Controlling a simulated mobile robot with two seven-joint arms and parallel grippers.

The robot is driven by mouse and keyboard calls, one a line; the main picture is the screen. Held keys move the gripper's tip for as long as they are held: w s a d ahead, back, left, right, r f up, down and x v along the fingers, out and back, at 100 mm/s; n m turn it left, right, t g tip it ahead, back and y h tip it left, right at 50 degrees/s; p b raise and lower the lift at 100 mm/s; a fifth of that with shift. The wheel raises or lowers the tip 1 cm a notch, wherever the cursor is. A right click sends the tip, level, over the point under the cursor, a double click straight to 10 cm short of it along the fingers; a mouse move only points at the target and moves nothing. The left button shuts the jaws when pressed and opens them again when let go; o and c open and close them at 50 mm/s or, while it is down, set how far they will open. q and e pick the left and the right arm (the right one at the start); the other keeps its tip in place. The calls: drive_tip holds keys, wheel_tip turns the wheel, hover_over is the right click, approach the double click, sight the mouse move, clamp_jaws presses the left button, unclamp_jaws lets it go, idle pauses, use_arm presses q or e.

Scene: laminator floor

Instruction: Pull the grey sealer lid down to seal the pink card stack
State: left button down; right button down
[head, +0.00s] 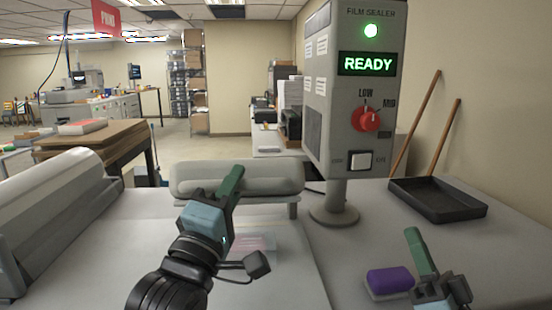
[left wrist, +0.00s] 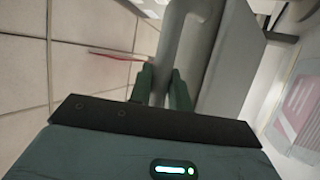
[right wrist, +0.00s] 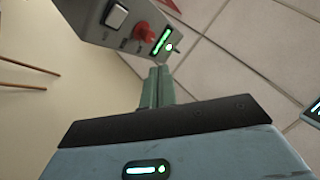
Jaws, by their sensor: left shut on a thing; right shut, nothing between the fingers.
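The grey sealer lid (head: 275,178) stands raised at the back of the table in the head view. My left gripper (head: 236,178) is in front of it, its green fingers shut on the lid's grey bar. In the left wrist view the fingers (left wrist: 165,88) meet this bar (left wrist: 176,45). The pink card stack (head: 262,244) lies flat on the table below, partly hidden by my left arm; its pink face also shows in the left wrist view (left wrist: 301,108). My right gripper (head: 417,243) is shut and empty above the table at right, also seen in the right wrist view (right wrist: 156,85).
A control post (head: 350,90) with a lit READY display and red knob (head: 365,119) stands right of the lid. A black tray (head: 440,205) is at the back right. A purple-topped block (head: 390,281) lies beside my right gripper. A large grey roller (head: 55,205) is at left.

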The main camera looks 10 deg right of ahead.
drive_tip(key=w+a+r+n+g+y, duration=0.1)
drive_tip(key=w+r+n+y, duration=0.1)
drive_tip(key=w+r+n, duration=0.45)
drive_tip(key=w+a+r+n+g+y, duration=0.1)
drive_tip(key=w+r, duration=0.2)
drive_tip(key=r, duration=0.6)
drive_tip(key=w+d+r+m+g+h, duration=0.1)
drive_tip(key=w+d+r+h, duration=0.15)
drive_tip(key=r, duration=0.45)
drive_tip(key=w+d+r+m+h, duration=0.1)
drive_tip(key=w+d+r+h, duration=0.2)
drive_tip(key=r, duration=0.4)
drive_tip(key=w+d+r+m+g+h, duration=0.1)
drive_tip(key=d+r+h, duration=0.25)
drive_tip(key=r, duration=0.35)
drive_tip(key=s+a+r+n+g+y, duration=0.1)
drive_tip(key=s+a+n+g+y, duration=0.2)
drive_tip(key=a, duration=0.8)
drive_tip(key=a+g+y, duration=0.3)
drive_tip(key=a+g, duration=0.2)
drive_tip(key=a, duration=0.5)
drive_tip(key=s+a+f+m+g+h, duration=0.4)
drive_tip(key=s+a+f+g+h, duration=0.2)
drive_tip(key=s+a+f+g, duration=0.2)
drive_tip(key=shift+s+f+g+h, duration=0.35)
drive_tip(key=shift+s+f, duration=0.75)
drive_tip(key=shift+f, duration=0.7)
